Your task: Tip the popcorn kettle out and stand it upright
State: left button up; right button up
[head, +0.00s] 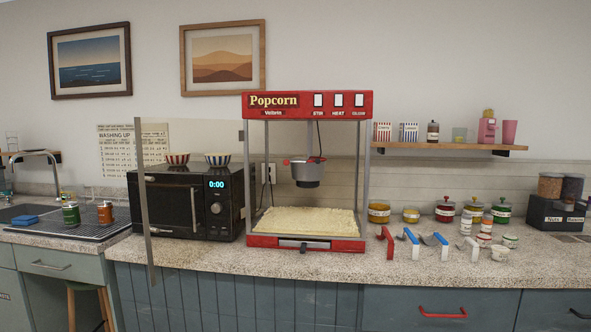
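The popcorn kettle (307,174) is a small grey metal pot hanging in the upper middle of the red popcorn machine (307,104). Pale popcorn (305,222) covers the machine's floor below the kettle. The machine's clear door (190,150) stands swung open to the left, its metal edge in front of the microwave. Neither of my grippers is in view.
A black microwave (187,200) with two striped bowls on top stands left of the machine. Several scoops (412,240) lean on the counter (400,268) at the right, with jars behind. A wall shelf (450,147) is above them. The sink and drainer are far left.

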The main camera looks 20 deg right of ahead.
aim_at(308, 175)
jog(key=k, duration=0.8)
jog(key=u, duration=1.05)
jog(key=i, duration=1.65)
jog(key=z, duration=0.95)
jog(key=i, duration=0.6)
jog(key=z, duration=0.6)
